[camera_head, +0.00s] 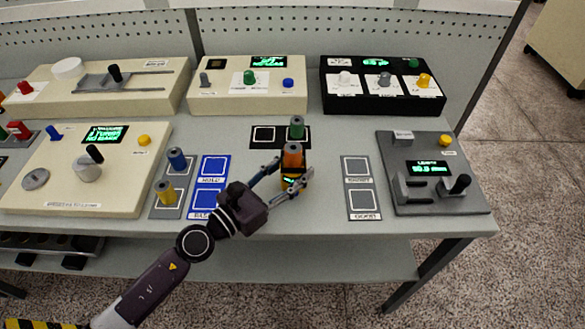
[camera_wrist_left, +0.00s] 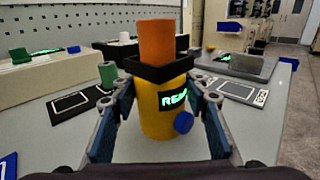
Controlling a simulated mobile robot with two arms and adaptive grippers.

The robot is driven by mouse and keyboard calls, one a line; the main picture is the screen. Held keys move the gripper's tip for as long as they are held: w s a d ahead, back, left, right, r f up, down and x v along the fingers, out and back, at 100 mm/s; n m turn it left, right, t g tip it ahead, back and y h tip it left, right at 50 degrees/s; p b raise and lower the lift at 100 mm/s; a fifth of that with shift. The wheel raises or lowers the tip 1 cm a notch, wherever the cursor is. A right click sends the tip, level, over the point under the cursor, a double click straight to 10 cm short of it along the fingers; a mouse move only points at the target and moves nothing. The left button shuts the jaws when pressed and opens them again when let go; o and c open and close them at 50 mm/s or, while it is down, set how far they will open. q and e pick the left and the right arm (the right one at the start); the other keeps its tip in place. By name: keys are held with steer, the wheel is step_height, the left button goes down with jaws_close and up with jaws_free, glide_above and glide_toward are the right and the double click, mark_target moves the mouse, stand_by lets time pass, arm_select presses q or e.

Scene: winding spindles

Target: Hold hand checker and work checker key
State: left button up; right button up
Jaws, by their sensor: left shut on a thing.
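The hand checker (camera_wrist_left: 160,105) is a yellow cylinder with a black square collar on top, a lit green display and a round blue key (camera_wrist_left: 183,122) on its side. An orange spindle (camera_wrist_left: 156,42) stands upright in the collar. My left gripper (camera_head: 292,184) is shut on the checker, one finger on each side, near the front middle of the bench. In the head view the orange spindle (camera_head: 292,155) hides the checker's top, and fingers cover much of its body. The blue key is clear of the fingers in the wrist view. My right gripper is not in view.
A green spindle (camera_head: 297,127) stands on a black mat behind the checker. Grey mats (camera_head: 360,185) and a grey length gauge (camera_head: 431,200) are right. Cream and black machines line the back.

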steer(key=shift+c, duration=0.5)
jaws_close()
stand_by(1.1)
